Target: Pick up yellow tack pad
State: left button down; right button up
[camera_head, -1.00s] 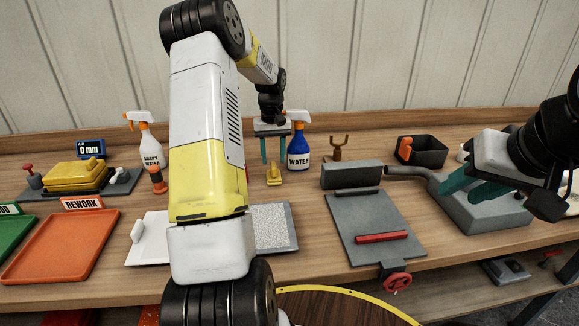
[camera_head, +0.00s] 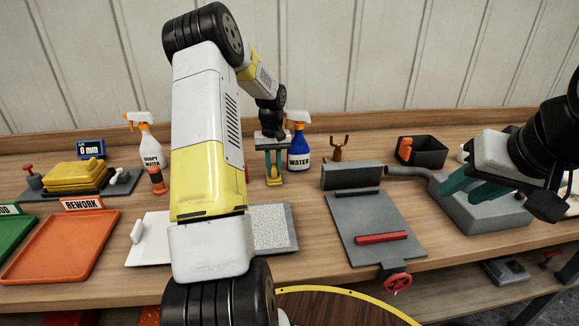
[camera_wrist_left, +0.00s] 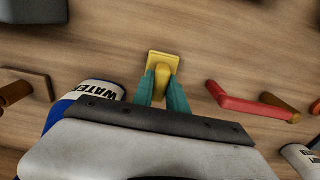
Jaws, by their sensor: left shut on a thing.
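The yellow tack pad (camera_head: 274,180) sits on the wooden bench, in front of and just left of the blue WATER spray bottle (camera_head: 299,152). My left gripper (camera_head: 274,170) points down over it, its teal fingers closed on the pad's raised handle. The left wrist view shows the pad (camera_wrist_left: 162,59) with its flat base showing beyond the fingers, and the gripper (camera_wrist_left: 163,88) around the handle. The pad looks to be still at bench level. My right gripper (camera_head: 470,188) is at the right over the grey block; its teal fingers are spread apart.
A SOAPY WATER spray bottle (camera_head: 147,145) stands left of my left arm. A grey fixture with a red bar (camera_head: 381,238) lies to the right. An orange REWORK tray (camera_head: 60,246) is at the left. A black bin (camera_head: 423,154) stands at the back right.

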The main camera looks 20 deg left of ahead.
aim_at(273, 166)
pick_arm(q)
jog(key=shift+r, duration=0.5)
jog(key=r, duration=0.2)
jog(key=shift+s+r, duration=0.3)
jog(key=shift+r, duration=0.1)
jog(key=s+a+r, duration=0.1)
jog(key=s, duration=1.4)
jog(key=shift+s+a, duration=0.2)
jog(key=shift+a, duration=0.05)
jog(key=c, duration=2.1)
grip_release()
jog(key=shift+r, duration=0.1)
grip_shut()
